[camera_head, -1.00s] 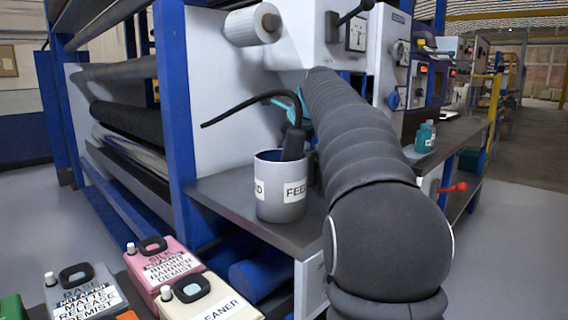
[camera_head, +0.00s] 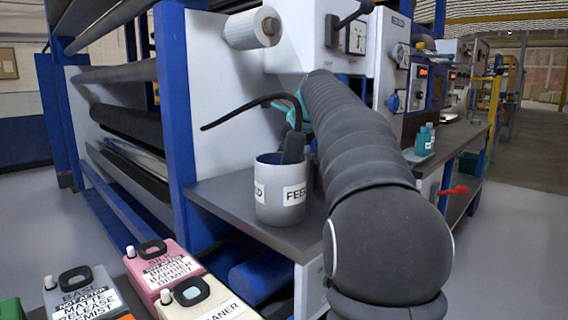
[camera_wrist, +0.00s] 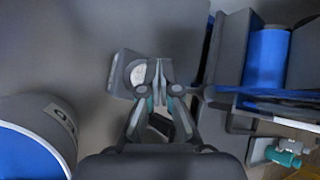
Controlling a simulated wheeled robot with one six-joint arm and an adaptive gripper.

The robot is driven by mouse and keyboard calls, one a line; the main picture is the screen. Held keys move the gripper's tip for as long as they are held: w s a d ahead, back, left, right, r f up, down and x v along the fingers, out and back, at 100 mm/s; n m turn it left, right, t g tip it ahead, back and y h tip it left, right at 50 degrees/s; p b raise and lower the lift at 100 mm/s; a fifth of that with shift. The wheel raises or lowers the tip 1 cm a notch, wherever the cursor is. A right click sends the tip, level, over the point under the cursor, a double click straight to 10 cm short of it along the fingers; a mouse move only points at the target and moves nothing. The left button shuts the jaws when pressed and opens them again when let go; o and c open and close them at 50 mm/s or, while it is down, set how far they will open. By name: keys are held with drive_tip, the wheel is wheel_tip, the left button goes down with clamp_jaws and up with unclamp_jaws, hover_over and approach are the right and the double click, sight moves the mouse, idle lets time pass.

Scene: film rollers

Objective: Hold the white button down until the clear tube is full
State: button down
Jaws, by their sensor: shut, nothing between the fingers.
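A pale round disc (camera_wrist: 138,75), which looks like the white button, sits on a grey block (camera_wrist: 121,80) in the wrist view. My gripper (camera_wrist: 158,68) is shut and empty, with its fingertips at the right edge of the disc. I cannot tell whether they touch it. The head view hides the button and fingertips behind my arm, with only a bit of teal showing near the hose. I cannot make out a clear tube for certain in either view.
A grey FEED cup (camera_head: 281,207) with a black-handled object stands on the dark bench (camera_head: 231,194); a thin black hose (camera_head: 250,108) arches above. A container with blue inside (camera_wrist: 28,150) is left in the wrist view. Labelled jugs (camera_head: 165,268) stand front left. Teal bottles (camera_head: 424,141) stand at right.

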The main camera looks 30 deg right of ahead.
drive_tip(key=shift+f, duration=0.2)
drive_tip(key=shift+f, duration=0.2)
drive_tip(key=shift+f+b, duration=0.3)
drive_tip(key=shift+f, duration=0.25)
idle(2.2)
drive_tip(key=shift+r, duration=0.15)
idle(1.0)
drive_tip(key=shift+r+p, duration=0.85)
drive_tip(key=shift+p, duration=0.3)
wheel_tip(320, 180, up, 3)
drive_tip(key=p, duration=0.3)
drive_tip(key=shift+r, duration=0.95)
